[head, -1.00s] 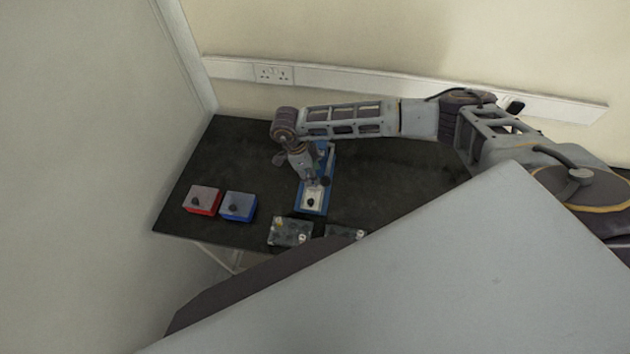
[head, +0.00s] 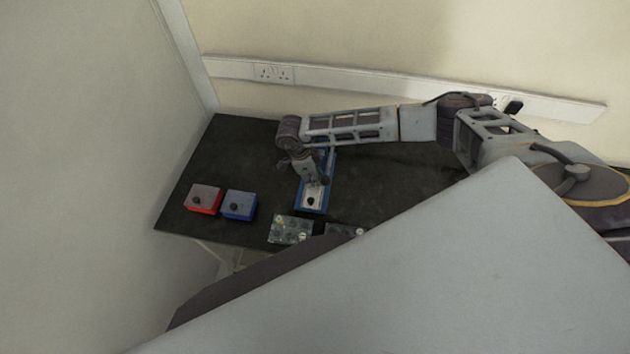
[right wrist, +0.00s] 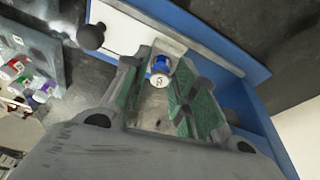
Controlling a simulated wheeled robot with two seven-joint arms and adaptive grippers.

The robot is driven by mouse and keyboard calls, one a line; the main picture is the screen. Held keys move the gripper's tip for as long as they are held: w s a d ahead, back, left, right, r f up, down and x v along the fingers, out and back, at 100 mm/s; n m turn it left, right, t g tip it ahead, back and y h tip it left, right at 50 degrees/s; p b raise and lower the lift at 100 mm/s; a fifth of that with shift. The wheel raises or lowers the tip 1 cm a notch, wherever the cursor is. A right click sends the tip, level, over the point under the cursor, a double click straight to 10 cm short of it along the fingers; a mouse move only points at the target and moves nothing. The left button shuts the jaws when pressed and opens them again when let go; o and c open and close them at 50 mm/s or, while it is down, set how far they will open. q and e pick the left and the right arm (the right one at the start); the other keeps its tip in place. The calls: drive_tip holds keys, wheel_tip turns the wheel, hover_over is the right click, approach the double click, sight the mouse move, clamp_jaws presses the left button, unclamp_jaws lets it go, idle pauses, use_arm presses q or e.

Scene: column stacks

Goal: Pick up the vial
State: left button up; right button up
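A small vial (right wrist: 160,72) with a blue body and a white cap bearing a dark mark shows in the right wrist view, between my right gripper's green-padded fingers (right wrist: 163,88). The fingers stand apart on either side of it; I cannot tell whether they touch it. In the head view my right gripper (head: 311,181) points down over a blue-edged holder (head: 325,187) with a pale plate and a black knob. The vial is hidden there by the gripper. My left gripper is not in view.
A red box (head: 202,199) and a blue box (head: 239,206) stand left of the holder. A clear rack (head: 290,230) stands in front, with another partly hidden (head: 345,231). Several coloured-label vials (right wrist: 22,75) show in the right wrist view. The dark table (head: 243,150) is bare at back left.

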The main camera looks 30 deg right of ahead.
drive_tip(key=c, duration=0.4)
drive_tip(key=shift+r, duration=0.2)
wheel_tip(320, 180, up, 18)
drive_tip(key=b, duration=0.3)
drive_tip(key=shift+f+b, duration=0.2)
drive_tip(key=shift+b, duration=0.15)
drive_tip(key=shift+a, duration=0.1)
idle(0.5)
